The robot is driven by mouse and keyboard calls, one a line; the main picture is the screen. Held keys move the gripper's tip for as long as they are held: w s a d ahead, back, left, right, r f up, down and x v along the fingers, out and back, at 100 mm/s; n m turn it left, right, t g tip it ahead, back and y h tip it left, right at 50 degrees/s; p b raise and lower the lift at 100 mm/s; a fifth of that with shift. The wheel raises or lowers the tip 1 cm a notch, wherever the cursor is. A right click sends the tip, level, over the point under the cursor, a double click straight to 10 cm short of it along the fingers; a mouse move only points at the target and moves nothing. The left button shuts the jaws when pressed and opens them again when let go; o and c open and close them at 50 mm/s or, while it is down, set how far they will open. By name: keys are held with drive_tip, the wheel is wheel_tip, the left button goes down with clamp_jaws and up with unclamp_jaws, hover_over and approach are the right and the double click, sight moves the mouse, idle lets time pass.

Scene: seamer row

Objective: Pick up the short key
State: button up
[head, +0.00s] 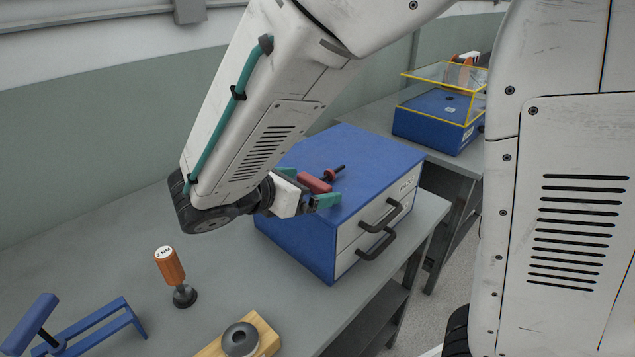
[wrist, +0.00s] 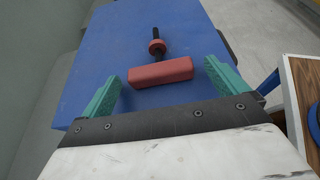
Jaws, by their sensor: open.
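The short key is a red block handle with a dark shaft and a red collar. In the head view the key (head: 315,183) lies on top of the blue drawer cabinet (head: 350,150). In the wrist view the key (wrist: 160,73) lies with its handle crosswise and its shaft pointing away. My gripper (head: 311,199) is open at the cabinet's near edge. In the wrist view the teal fingers of my gripper (wrist: 163,84) stand on either side of the handle, with a gap on both sides. It holds nothing.
The cabinet has two drawers with dark handles (head: 378,230). On the grey bench (head: 130,235) stand an orange-handled tool (head: 170,265), a blue stand (head: 100,325) and a wooden block with a grey ring (head: 240,340). A yellow-framed clear cover (head: 445,85) is on a blue box behind.

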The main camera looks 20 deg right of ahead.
drive_tip(key=shift+c, duration=0.4)
drive_tip(key=c, duration=1)
